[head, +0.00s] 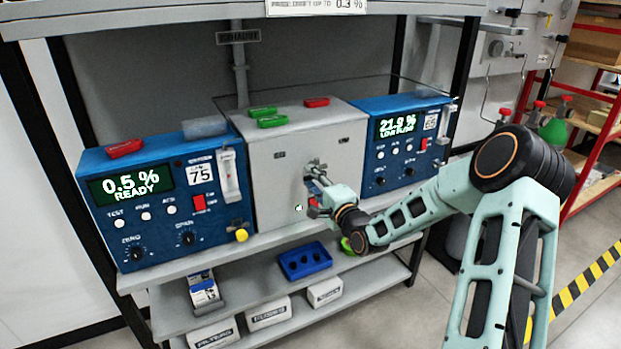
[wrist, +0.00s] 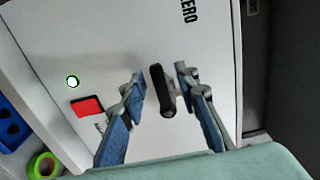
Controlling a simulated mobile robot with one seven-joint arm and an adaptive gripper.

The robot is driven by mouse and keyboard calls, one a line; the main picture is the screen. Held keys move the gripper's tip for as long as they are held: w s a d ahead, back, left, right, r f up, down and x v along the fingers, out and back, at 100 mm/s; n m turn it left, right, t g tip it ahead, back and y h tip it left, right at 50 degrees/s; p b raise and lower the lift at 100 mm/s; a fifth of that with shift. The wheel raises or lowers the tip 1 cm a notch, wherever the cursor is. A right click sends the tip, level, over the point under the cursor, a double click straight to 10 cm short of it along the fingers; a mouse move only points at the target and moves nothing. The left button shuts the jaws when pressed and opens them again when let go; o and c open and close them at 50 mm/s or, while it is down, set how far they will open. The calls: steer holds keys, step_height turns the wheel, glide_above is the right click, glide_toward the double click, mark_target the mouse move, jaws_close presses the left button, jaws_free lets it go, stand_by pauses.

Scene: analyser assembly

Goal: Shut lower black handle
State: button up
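A black handle (wrist: 162,91) stands out from the pale front of the grey middle cabinet (head: 285,190). In the wrist view it lies between my two fingers, with a gap on each side. My gripper (wrist: 160,84) is open and appears empty around the handle. In the head view my gripper (head: 314,174) is at the right part of the cabinet front, and its fingers and wrist hide the handle there. Only one black handle shows clearly, so I cannot tell upper from lower. The cabinet front looks flush, but its door edge is hard to make out.
Blue analysers stand left (head: 165,195) and right (head: 400,140) of the cabinet. Green (head: 272,121) and red (head: 316,102) pieces lie on its top. A blue tray (head: 305,262) and a green tape roll (wrist: 43,166) are on the shelf below.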

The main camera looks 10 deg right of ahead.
steer(key=shift+w+a, duration=0.1)
steer(key=shift+w, duration=0.3)
steer(key=shift+c, duration=0.3)
jaws_close()
steer(key=shift+f+b, duration=0.15)
steer(key=shift+b, duration=0.25)
steer(key=shift+w+d+f+n+b, duration=0.2)
steer(key=shift+d+f+n+b, duration=0.45)
steer(key=shift+n+b, duration=2.3)
steer(key=shift+w+d+f+n+b, duration=0.2)
steer(key=shift+d+f+n+b, duration=0.4)
steer(key=shift+n+b, duration=2.35)
steer(key=shift+w+d+f+n+b, duration=0.2)
steer(key=shift+d+f+n+b, duration=0.45)
steer(key=shift+n+b, duration=2.3)
